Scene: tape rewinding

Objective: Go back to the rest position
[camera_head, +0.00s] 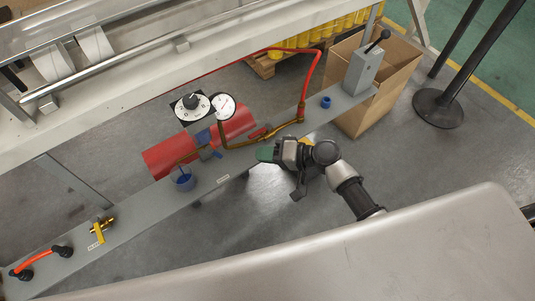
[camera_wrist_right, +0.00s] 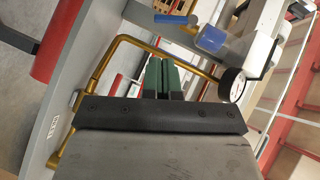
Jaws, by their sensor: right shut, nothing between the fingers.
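My right gripper (camera_head: 264,153) is near the middle of the head view, beside the front edge of the long grey panel. Its green fingers are together with nothing between them. They also show side by side in the right wrist view (camera_wrist_right: 162,77). In that view a brass pipe (camera_wrist_right: 121,44) passes around and behind the fingers; whether it touches them I cannot tell. The left gripper is not in view.
A cardboard box (camera_head: 365,118) and black post base (camera_head: 438,108) stand right.

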